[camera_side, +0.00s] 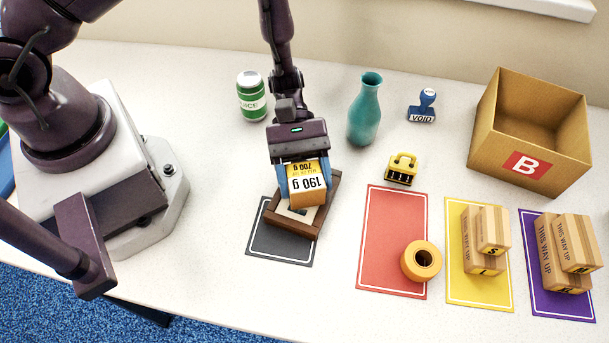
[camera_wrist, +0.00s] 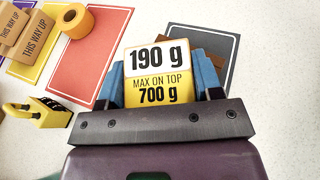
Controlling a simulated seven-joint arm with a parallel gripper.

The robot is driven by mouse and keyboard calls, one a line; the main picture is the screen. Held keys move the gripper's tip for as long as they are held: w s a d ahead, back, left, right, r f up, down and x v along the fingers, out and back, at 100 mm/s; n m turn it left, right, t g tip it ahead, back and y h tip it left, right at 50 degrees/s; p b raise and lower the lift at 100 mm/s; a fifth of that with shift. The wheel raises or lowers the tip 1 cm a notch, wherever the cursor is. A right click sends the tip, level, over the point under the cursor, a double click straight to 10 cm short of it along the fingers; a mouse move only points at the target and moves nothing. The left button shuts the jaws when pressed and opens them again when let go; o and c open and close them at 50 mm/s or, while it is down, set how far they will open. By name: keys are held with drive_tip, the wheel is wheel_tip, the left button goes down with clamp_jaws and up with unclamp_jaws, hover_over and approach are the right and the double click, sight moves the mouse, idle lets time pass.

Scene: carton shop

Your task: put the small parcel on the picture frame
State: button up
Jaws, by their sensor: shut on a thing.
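The small parcel (camera_side: 309,186) is a yellow-orange box with a white label reading 190 g and "max on top 700 g". My gripper (camera_side: 305,181) is shut on it, with a blue finger on each side. The parcel's labelled face also shows in the wrist view (camera_wrist: 158,77), between the fingers (camera_wrist: 163,85). The picture frame (camera_side: 327,208) is brown with a pale inside and lies on the dark grey mat. The parcel is over the frame in the side view and hides part of it. I cannot tell whether they touch.
A red mat (camera_side: 391,230) with a tape roll (camera_side: 421,261) lies to the right. Yellow and purple mats hold cartons. A yellow padlock (camera_side: 402,169), teal vase (camera_side: 364,110), green can (camera_side: 251,96), blue stamp (camera_side: 423,105) and open box B (camera_side: 484,119) stand behind.

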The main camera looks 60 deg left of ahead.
drive_tip(key=o, duration=1)
drive_tip(key=v, duration=1.2)
drive_tip(key=shift+r, duration=0.1)
drive_tip(key=s+a+r+m+t+y, duration=0.2)
drive_tip(key=s+r+m+t+y, duration=0.1)
drive_tip(key=r, duration=0.5)
drive_tip(key=s+a+r+m+t+y, duration=0.3)
drive_tip(key=s+r+m+t+y, duration=0.1)
drive_tip(key=r, duration=0.5)
drive_tip(key=s+a+r+m+t+y, duration=0.3)
drive_tip(key=s+r+m+y, duration=0.1)
drive_tip(key=r, duration=0.5)
drive_tip(key=shift+s+a+r+m+t+y, duration=0.1)
drive_tip(key=shift+s+m+t+y, duration=0.1)
drive_tip(key=shift+m+y, duration=0.3)
drive_tip(key=shift+s+r+m+t+y, duration=0.1)
drive_tip(key=shift+m+t+y, duration=0.1)
drive_tip(key=shift+m, duration=0.5)
